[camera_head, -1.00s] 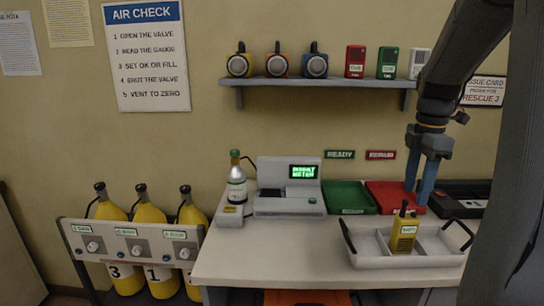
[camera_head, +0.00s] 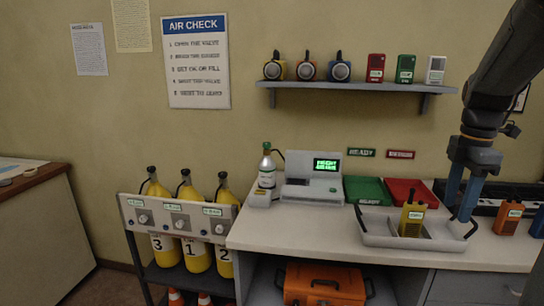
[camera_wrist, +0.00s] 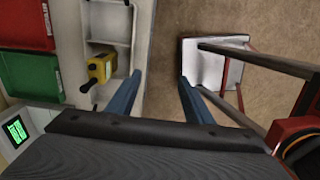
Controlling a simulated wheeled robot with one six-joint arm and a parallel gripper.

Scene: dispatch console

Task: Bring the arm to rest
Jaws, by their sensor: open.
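My gripper (camera_head: 465,207) is at the right of the head view, pointing down with its two blue fingers apart. Nothing is between the fingers. In the head view it overlaps the right end of a white divided tray (camera_head: 378,238) on the console. In the wrist view the fingers (camera_wrist: 157,92) are spread, with the tray edge on one side and brown floor beyond. A yellow radio (camera_head: 412,216) stands in the tray, left of my gripper and apart from it. The radio also shows in the wrist view (camera_wrist: 101,68).
A green tray (camera_head: 366,190) and a red tray (camera_head: 396,192) lie behind the white tray. A shelf (camera_head: 345,86) with masks and radios is above. A white-seated stool (camera_wrist: 205,68) stands on the floor in the wrist view.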

